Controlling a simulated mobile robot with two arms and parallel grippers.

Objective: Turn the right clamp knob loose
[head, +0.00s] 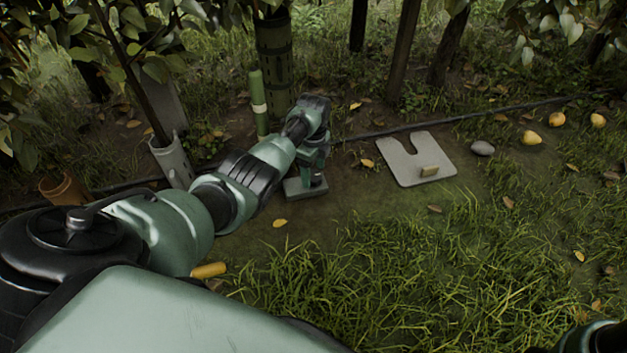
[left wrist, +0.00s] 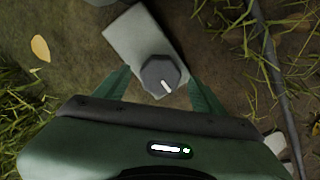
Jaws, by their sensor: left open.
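A dark grey, many-sided knob (left wrist: 160,75) with a white pointer mark sits on one end of a pale grey block (left wrist: 135,35) in the left wrist view. My left gripper (left wrist: 157,82) is open, with one green finger on each side of the knob. I cannot tell whether the fingers touch it. In the head view my left gripper (head: 311,168) points down over the same small grey block (head: 294,190) on the ground, and largely hides the knob. My right gripper is not in view.
Beyond are a stone (head: 482,148) and several yellow pears (head: 531,138). A dark hose (head: 500,115) crosses behind. A green post (head: 259,103) and trunks stand at the back.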

